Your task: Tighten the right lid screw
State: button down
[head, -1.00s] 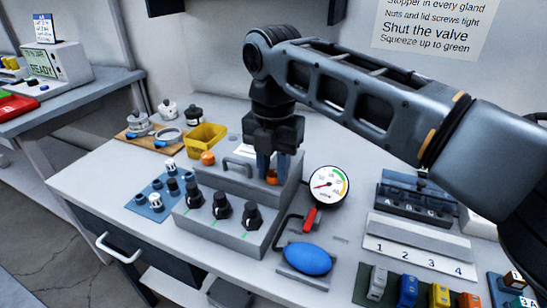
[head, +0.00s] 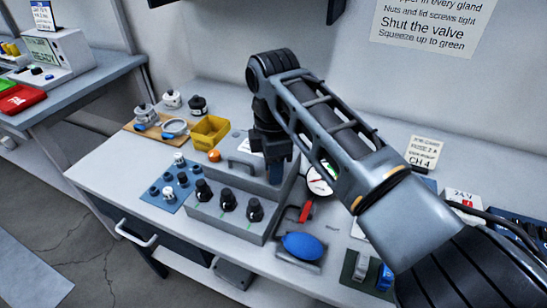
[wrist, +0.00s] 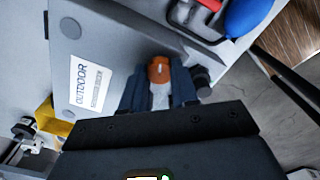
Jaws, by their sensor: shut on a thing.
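The grey sensor box (head: 232,207) stands on the bench with several black glands along its front. An orange lid screw (head: 214,156) shows at the left end of its lid, beside the lid handle (head: 244,163). My gripper (head: 276,172) points down at the right end of the lid. In the wrist view my gripper (wrist: 160,92) has its blue fingers shut around the right lid screw (wrist: 158,70), whose orange head shows between the fingertips. In the head view the arm and fingers hide that screw.
A pressure gauge (head: 318,184), partly behind my arm, a red-handled valve (head: 305,212) and a blue squeeze bulb (head: 301,246) stand close right of the box. A yellow bin (head: 211,131) is behind it. A blue tray (head: 160,192) of stoppers lies left.

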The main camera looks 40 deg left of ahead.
jog(key=m+p, duration=0.3)
jog(key=m, duration=0.2)
jog(key=shift+r+m, duration=0.15)
jog(key=shift+m, duration=0.15)
jog(key=m+p, duration=0.2)
jog(key=m, duration=0.4)
jog(key=shift+p, duration=0.4)
jog(key=m+p, duration=0.1)
jog(key=m, duration=0.4)
jog(key=shift+m, duration=0.4)
jog(key=m, duration=0.5)
jog(key=shift+m, duration=0.3)
jog(key=c, duration=0.9)
grip_release()
jog(key=shift+o, duration=0.2)
